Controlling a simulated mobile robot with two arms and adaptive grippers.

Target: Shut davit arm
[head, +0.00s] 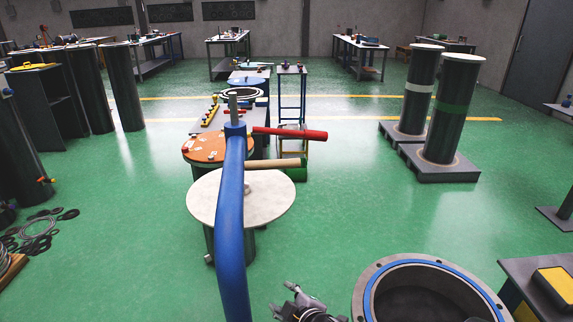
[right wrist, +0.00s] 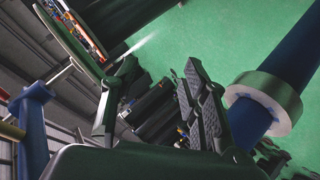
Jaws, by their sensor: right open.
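The davit arm (head: 231,215) is a thick blue curved pipe that rises from the bottom edge of the head view. A threaded rod (head: 233,106) stands at its top end, and a red handle (head: 290,133) sticks out to the right. A pale round disc (head: 265,207) shows behind the pipe; I cannot tell whether they touch. An open flanged cylinder (head: 365,292) with a blue ring is at the lower right. My right gripper (head: 298,298) is open and empty between pipe and cylinder. In the right wrist view, a blue pipe with a pale collar (right wrist: 265,103) lies right of the fingers. My left gripper is out of view.
An orange-topped round stand (head: 203,148) and a blue ladder frame (head: 291,95) stand behind the disc. Two dark cylinders (head: 452,110) stand at the right back. Rings (head: 38,230) lie on the floor at left. Green floor is clear at centre right.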

